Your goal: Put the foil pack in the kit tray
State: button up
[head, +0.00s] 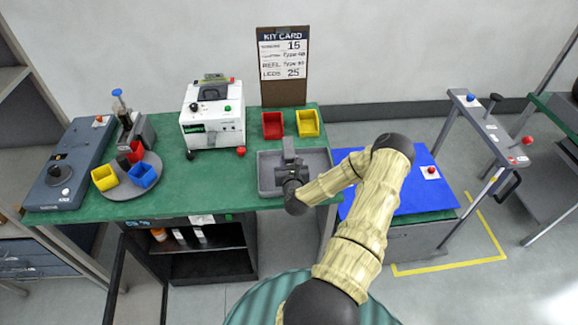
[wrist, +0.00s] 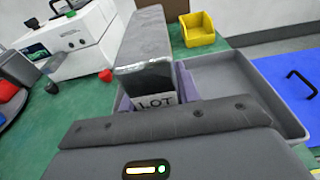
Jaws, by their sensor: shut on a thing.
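The kit tray (head: 318,160) is a shallow grey tray on the right end of the green bench in the head view. It also shows in the wrist view (wrist: 240,80). In the wrist view my gripper (wrist: 150,103) is shut on the foil pack (wrist: 150,78), a silvery piece with a white label reading LOT. Lavender surfaces show on both sides of it. The tray's right part is empty.
Red (head: 272,125) and yellow (head: 308,123) bins stand just behind the tray. A white machine (head: 212,118) is to the left. A turntable (head: 137,188) with small bins stands farther left. A blue mat (head: 400,190) lies to the right.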

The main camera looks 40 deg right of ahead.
jog(key=shift+f, duration=1.2)
jog(key=shift+f, duration=0.1)
jog(key=o, duration=1.2)
jog(key=shift+c, duration=0.2)
